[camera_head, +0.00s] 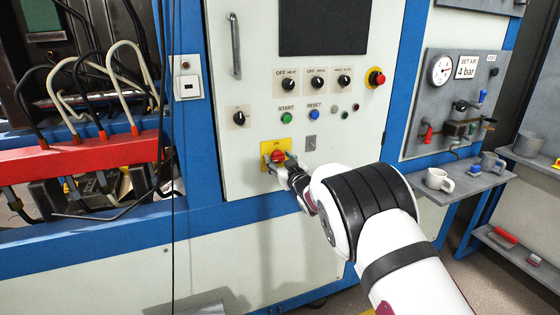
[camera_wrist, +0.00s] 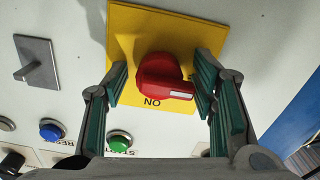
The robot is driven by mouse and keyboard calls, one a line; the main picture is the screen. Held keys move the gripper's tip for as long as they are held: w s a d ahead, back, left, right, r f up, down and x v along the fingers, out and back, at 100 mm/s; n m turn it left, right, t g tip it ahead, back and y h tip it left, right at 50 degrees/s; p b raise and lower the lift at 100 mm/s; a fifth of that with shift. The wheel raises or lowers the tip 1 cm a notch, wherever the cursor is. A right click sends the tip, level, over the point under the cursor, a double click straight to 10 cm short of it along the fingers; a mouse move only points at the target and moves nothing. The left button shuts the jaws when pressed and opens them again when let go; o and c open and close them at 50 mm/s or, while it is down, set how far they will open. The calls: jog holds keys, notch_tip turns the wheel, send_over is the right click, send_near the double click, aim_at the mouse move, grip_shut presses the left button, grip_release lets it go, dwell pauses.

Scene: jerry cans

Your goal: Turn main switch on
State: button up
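The main switch is a red rotary knob (camera_head: 279,156) on a yellow plate (camera_head: 267,146), low on the white cabinet front. In the wrist view the knob (camera_wrist: 160,72) is near the middle of its plate (camera_wrist: 190,25); its white-marked end points right, with upside-down "ON" lettering below the knob. My gripper (camera_head: 280,163) is at the switch. In the wrist view its fingers (camera_wrist: 161,85) stand open on either side of the knob. The left finger is clear of it. The right finger is very close to the marked end; I cannot tell if they touch.
A green START button (camera_head: 286,118), a blue RESET button (camera_head: 314,115) and black selector knobs (camera_head: 288,85) are above the switch. A red emergency button (camera_head: 376,78) is at upper right. A small grey latch (camera_head: 310,143) is right of the plate.

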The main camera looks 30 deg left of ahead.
jog(key=c, duration=0.7)
jog(key=shift+d, duration=0.1)
